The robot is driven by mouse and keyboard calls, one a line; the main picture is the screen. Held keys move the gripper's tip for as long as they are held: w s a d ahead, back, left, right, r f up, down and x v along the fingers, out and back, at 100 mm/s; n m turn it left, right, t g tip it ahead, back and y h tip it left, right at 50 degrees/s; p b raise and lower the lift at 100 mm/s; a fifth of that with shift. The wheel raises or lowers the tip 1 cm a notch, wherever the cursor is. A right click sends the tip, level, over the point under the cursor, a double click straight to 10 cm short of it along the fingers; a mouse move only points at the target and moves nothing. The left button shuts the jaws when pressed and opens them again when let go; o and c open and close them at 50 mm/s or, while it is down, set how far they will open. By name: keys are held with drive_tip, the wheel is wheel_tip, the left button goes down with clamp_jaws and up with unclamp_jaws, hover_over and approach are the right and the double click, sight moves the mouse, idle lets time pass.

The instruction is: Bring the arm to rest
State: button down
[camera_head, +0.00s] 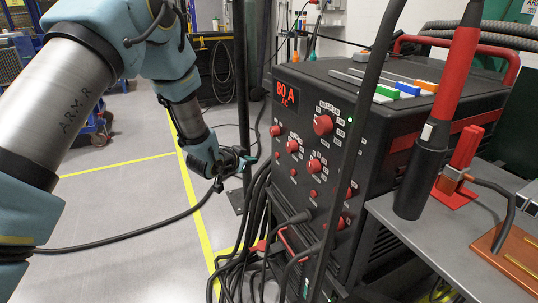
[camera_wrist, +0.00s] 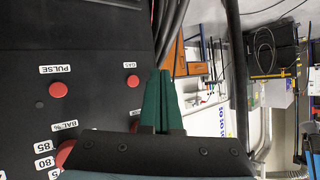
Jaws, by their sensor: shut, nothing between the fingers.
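My arm reaches in from the left of the head view. My gripper (camera_head: 249,160) is in front of the left edge of the black welding machine (camera_head: 395,125). It looks close to the machine's knob panel, but I cannot tell whether it touches. In the wrist view the two green fingers (camera_wrist: 160,76) are together with nothing between them. Beside them are the panel's red buttons, including one labelled GAS (camera_wrist: 133,81) and one labelled PULSE (camera_wrist: 57,90). The display (camera_head: 286,95) reads 80 A AC.
Black cables (camera_head: 262,215) hang along the machine's left side. A grey bench (camera_head: 440,225) at the right carries a red stand (camera_head: 462,165) and a copper-coloured plate (camera_head: 515,262). A red and black torch (camera_head: 440,115) is in front of the machine. The floor at left is mostly open.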

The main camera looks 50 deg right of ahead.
drive_tip(key=w+a+r+n+t+y+p, duration=0.1)
drive_tip(key=w+a+r+n+y, duration=0.15)
drive_tip(key=w+a, duration=0.35)
drive_tip(key=w+a+r+n+t+y+p, duration=0.15)
drive_tip(key=w+a+r, duration=0.25)
drive_tip(key=a, duration=0.5)
drive_tip(key=w+a+r+n+y+p, duration=0.1)
drive_tip(key=a+r+n+y, duration=0.1)
drive_tip(key=a, duration=0.7)
drive_tip(key=w+a+r+n+y+p, duration=0.1)
drive_tip(key=w+a+r+n+y, duration=0.15)
drive_tip(key=a, duration=0.55)
drive_tip(key=s+a+r+n+g+y+p, duration=0.1)
drive_tip(key=s+a+r+n, duration=0.1)
drive_tip(key=s+a, duration=0.3)
drive_tip(key=s+a+r+n+g+y+p, duration=0.1)
drive_tip(key=s+a, duration=0.4)
drive_tip(key=a, duration=0.6)
drive_tip(key=s+a+r+n+g+y+p, duration=0.1)
drive_tip(key=s+a+r+n, duration=0.3)
drive_tip(key=a, duration=0.5)
drive_tip(key=shift+s+n+g, duration=0.35)
drive_tip(key=shift+s+g, duration=0.3)
drive_tip(key=shift+s, duration=0.4)
drive_tip(key=shift+r, duration=0.1)
